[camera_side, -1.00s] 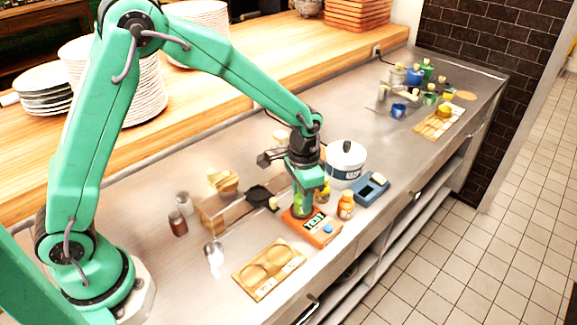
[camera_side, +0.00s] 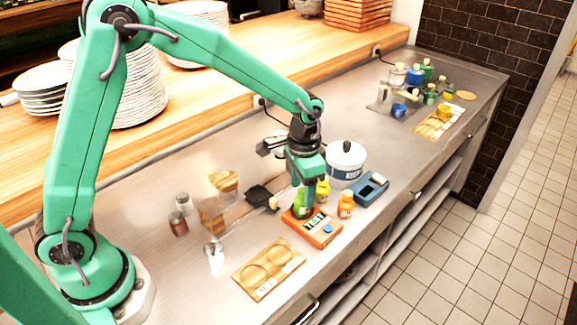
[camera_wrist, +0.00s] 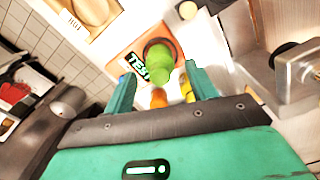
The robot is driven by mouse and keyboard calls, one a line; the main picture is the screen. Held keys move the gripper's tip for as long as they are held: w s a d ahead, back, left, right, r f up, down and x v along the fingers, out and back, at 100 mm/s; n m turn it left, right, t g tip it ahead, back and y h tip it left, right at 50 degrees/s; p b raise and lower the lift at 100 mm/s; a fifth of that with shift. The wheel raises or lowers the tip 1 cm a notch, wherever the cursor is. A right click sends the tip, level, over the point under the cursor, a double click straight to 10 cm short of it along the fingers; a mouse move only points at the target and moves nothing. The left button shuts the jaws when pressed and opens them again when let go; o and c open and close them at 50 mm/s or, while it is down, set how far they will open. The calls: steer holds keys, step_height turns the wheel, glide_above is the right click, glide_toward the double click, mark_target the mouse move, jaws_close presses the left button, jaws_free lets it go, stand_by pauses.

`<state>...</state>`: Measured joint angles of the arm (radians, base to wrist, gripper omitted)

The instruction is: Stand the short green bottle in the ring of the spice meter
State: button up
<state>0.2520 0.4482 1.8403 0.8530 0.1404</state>
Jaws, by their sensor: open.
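The short green bottle (camera_side: 301,205) stands upright on the orange spice meter (camera_side: 322,230). In the wrist view the bottle (camera_wrist: 161,62) stands in the meter's dark ring (camera_wrist: 156,42), beside the lit TEST display. My gripper (camera_side: 306,198) is just above the bottle. In the wrist view its two fingers (camera_wrist: 163,82) are spread on either side of the bottle, with gaps showing. The fingers partly hide the bottle in the side view.
An orange bottle (camera_side: 345,205) and a yellow bottle (camera_side: 322,190) stand close by the meter. A white pot (camera_side: 346,165), a blue device (camera_side: 371,189) and a wooden tray with round recesses (camera_side: 269,269) are around it. More bottles stand at the far right.

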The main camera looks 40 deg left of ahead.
mark_target(302, 190)
step_height(302, 190, up, 9)
stand_by(0.4)
steer(key=shift+r, duration=0.1)
stand_by(0.4)
steer(key=s+a+r+n+t, duration=0.2)
steer(key=s+a+r+t, duration=0.1)
steer(key=s+a+r, duration=0.6)
steer(key=s+a+f+n+t, duration=0.1)
steer(key=s+a+n+t, duration=0.1)
steer(key=s, duration=1)
steer(key=shift+f+t, duration=0.2)
steer(key=shift+t, duration=0.1)
